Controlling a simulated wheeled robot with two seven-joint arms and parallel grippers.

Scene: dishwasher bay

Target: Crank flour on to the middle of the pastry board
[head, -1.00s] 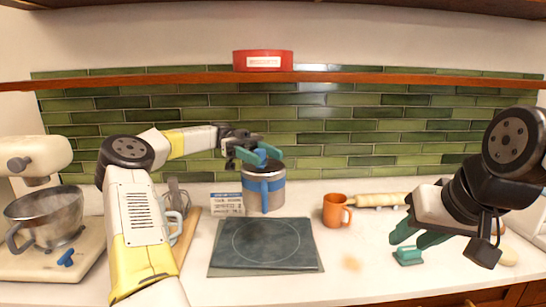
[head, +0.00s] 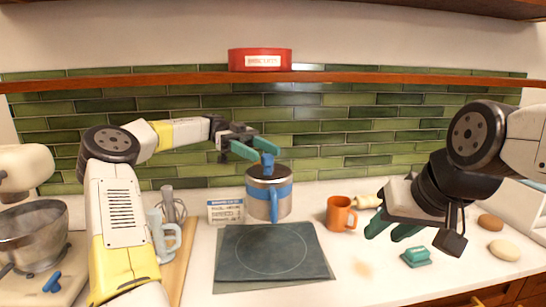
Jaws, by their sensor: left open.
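The pastry board is a dark slab with a faint circle (head: 272,252), lying on the counter in the middle of the head view. No flour pile shows on it. A metal sifter with a blue band and blue handle (head: 281,205) is upright just behind the board's far edge. Whether its base touches the counter is hard to tell. My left gripper (head: 262,150) has its teal fingers apart at the sifter's top, by the blue crank knob (head: 267,165). Contact with the knob is unclear. My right gripper (head: 390,230) is open and empty over the counter at the right.
An orange mug (head: 339,214) and rolling pin (head: 367,201) are right of the sifter. A green butter dish (head: 415,258) is below my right gripper. A lettered card (head: 226,211), wooden board (head: 176,268) and mixer bowl (head: 32,238) are left. A shelf (head: 400,76) runs above.

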